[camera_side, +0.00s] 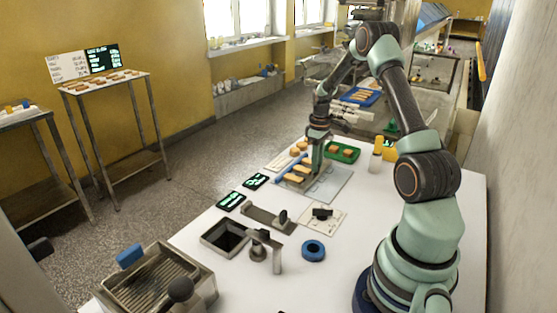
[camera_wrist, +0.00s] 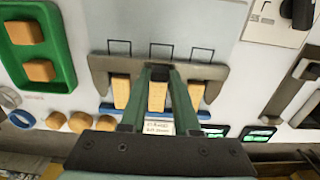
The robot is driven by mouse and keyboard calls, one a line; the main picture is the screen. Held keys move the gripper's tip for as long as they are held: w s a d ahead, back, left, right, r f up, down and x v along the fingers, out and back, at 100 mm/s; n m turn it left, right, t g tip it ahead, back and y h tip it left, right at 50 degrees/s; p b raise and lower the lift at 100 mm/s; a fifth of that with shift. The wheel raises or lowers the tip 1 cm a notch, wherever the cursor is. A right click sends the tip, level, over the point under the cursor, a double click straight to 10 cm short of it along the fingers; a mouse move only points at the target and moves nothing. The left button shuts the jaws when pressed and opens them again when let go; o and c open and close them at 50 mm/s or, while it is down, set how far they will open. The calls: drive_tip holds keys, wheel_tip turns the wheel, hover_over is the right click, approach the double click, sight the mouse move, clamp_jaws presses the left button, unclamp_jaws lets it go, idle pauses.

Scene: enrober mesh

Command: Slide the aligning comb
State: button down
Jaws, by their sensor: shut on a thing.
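The aligning comb (camera_wrist: 105,66) is a grey-brown bar with teeth, lying across a pale plate (camera_wrist: 190,20) in the wrist view. Three tan bars, left (camera_wrist: 121,91), middle (camera_wrist: 157,96) and right (camera_wrist: 196,93), sit between or beside its teeth. My gripper (camera_wrist: 160,73) is shut on the dark knob at the comb's middle. Its fingers partly hide the middle bar. In the side view my gripper (camera_side: 317,172) points down over the plate (camera_side: 335,190), and it mostly hides the comb.
Three outlined rectangles (camera_wrist: 161,50) are marked beyond the comb on bare plate. A blue rail (camera_wrist: 106,108) lies on the near side of the bars. A green tray (camera_wrist: 66,60) with two tan pieces stands left. A blue ring (camera_side: 313,250) and metal fixtures stand nearer.

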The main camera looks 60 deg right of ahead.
drive_tip(key=s, duration=0.7)
drive_tip(key=shift+s, duration=0.1)
drive_tip(key=c, duration=0.6)
unclamp_jaws()
drive_tip(key=shift+c, duration=0.2)
drive_tip(key=shift+r, duration=0.25)
wheel_tip(320, 180, up, 12)
drive_tip(key=shift+f, duration=0.15)
